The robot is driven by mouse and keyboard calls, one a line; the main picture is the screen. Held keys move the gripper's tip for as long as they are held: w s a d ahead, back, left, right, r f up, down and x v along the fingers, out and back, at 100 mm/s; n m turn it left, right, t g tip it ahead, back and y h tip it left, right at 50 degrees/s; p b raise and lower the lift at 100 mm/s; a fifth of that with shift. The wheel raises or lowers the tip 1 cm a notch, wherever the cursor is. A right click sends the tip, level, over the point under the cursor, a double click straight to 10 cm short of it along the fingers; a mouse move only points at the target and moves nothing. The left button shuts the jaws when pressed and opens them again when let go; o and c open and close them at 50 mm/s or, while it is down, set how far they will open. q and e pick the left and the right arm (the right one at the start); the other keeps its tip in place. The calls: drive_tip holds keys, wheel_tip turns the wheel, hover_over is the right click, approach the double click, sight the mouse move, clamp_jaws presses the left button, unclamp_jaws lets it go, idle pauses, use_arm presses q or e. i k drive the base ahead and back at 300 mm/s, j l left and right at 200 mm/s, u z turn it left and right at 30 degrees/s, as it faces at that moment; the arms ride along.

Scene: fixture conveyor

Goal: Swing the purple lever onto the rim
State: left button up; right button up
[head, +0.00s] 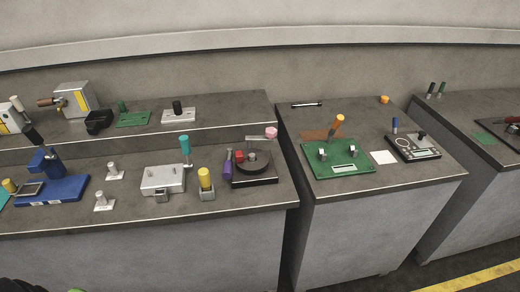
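The purple lever (227,168) stands at the left side of a black round fixture (262,180) on the left bench. It is close to upright, with its top leaning slightly right. The fixture has a round dark rim on a square base, with a red block (239,156) and a grey knob (252,156) on it. Whether the lever touches the rim is too small to tell.
A yellow-handled block (206,184) and a grey box with a teal-handled lever (186,150) stand left of the fixture. A pink-ended rod (270,132) lies behind it. A gap separates this bench from the one with the green board (336,160).

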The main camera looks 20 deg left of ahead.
sight(226, 173)
drive_tip(key=i+j+u, duration=0.15)
drive_tip(key=j, duration=0.3)
drive_tip(key=j+u, duration=0.15)
drive_tip(key=j, duration=0.3)
drive_tip(key=i+j+u, duration=0.15)
drive_tip(key=j, duration=0.3)
